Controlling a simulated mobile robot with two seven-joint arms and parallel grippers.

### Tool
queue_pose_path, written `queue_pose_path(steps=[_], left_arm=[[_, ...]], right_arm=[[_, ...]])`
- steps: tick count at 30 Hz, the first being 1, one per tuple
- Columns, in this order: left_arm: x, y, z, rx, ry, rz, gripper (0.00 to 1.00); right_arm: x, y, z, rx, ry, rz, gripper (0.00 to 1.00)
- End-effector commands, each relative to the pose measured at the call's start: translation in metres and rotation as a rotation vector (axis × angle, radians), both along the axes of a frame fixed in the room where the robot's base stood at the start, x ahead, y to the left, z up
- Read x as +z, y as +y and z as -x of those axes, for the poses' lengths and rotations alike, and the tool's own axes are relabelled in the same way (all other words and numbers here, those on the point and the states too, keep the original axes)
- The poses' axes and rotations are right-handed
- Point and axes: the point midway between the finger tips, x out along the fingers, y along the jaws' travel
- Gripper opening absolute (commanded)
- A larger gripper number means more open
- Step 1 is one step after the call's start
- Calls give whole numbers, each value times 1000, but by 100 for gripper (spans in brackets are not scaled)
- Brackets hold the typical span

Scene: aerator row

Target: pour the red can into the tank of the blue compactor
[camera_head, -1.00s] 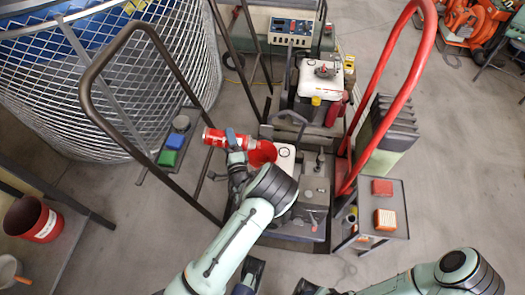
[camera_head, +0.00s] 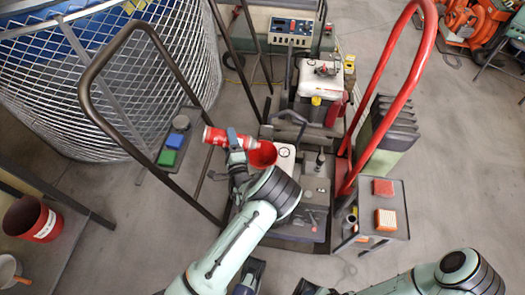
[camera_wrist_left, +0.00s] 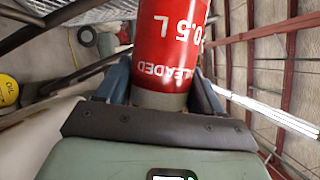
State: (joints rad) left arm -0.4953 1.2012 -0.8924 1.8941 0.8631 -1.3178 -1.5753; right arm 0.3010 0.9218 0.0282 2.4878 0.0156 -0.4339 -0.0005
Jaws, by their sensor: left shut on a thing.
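My left gripper (camera_head: 238,141) is shut on the red can (camera_head: 214,136). The can lies nearly level, with one end reaching right toward a red funnel (camera_head: 262,154). In the left wrist view the can (camera_wrist_left: 170,40) shows white lettering and a grey end between the fingers. The funnel stands at the white tank (camera_head: 285,158) of the near machine (camera_head: 300,213), which looks dark grey, not clearly blue. Whether the can touches the funnel, and any flow from it, cannot be made out.
A second machine with a white tank (camera_head: 325,83) stands behind. A red curved handle (camera_head: 399,70) and a dark tube handle (camera_head: 96,118) rise on either side. A side shelf (camera_head: 396,218) holds red and orange blocks. A red bucket (camera_head: 32,218) stands at left.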

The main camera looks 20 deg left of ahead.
Motion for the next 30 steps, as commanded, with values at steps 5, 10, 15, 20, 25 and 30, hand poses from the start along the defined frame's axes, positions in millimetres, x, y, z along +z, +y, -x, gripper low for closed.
queue_pose_path(steps=[5,10,15,20,25,30], left_arm=[[3,-1,-1,0,4,-16,32],[4,-2,-1,-1,10,-32,32],[7,-3,-1,-1,17,-51,32],[9,-4,-2,-1,23,-68,32],[11,-5,-2,-1,30,-89,32],[14,-7,-3,-2,37,-107,32]], right_arm=[[1,0,0,0,0,0,46],[1,0,0,0,1,0,46],[1,0,1,1,2,-1,46],[2,0,1,1,3,0,46],[2,0,1,1,4,0,46],[3,0,1,1,4,0,46]])
